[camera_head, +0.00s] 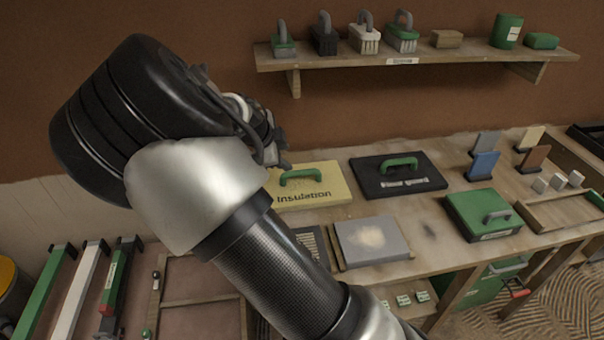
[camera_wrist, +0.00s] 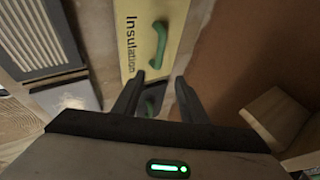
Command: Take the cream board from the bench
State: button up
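A flat cream-yellow board lettered "Insulation" (camera_head: 332,186), with a green handle (camera_head: 300,177), lies on the bench (camera_head: 437,262). My arm covers its left edge in the head view. The board also shows in the wrist view (camera_wrist: 180,35), with its green handle (camera_wrist: 159,44) ahead of my fingertips. A small cream piece (camera_head: 530,138) stands at the bench's back right. My gripper (camera_wrist: 158,92) is open, its fingers apart and no object gripped. It appears above the bench near the Insulation board, not touching its handle. In the head view my wrist mostly hides it.
A black board with a green handle (camera_head: 398,178) lies right of the Insulation board. A grey board (camera_head: 371,241) and a green case (camera_head: 482,214) are nearer the front. A wall shelf (camera_head: 420,57) with brushes runs above. Small blue, grey and brown pieces stand rightward.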

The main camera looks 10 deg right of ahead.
send_near(300, 172)
jog(key=d+r+x, duration=0.1)
jog(key=x, duration=0.3)
jog(key=f, duration=0.1)
jog(key=w+f, duration=0.1)
jog(key=f, duration=0.1)
jog(key=w+f, duration=0.1)
jog(key=shift+d+f+p, duration=0.15)
jog(key=shift+d+p, duration=0.15)
jog(key=shift+p, duration=0.05)
jog(key=shift+w+d+f, duration=0.15)
jog(key=shift+w+f, duration=0.15)
jog(key=shift+f, duration=0.05)
grip_shut()
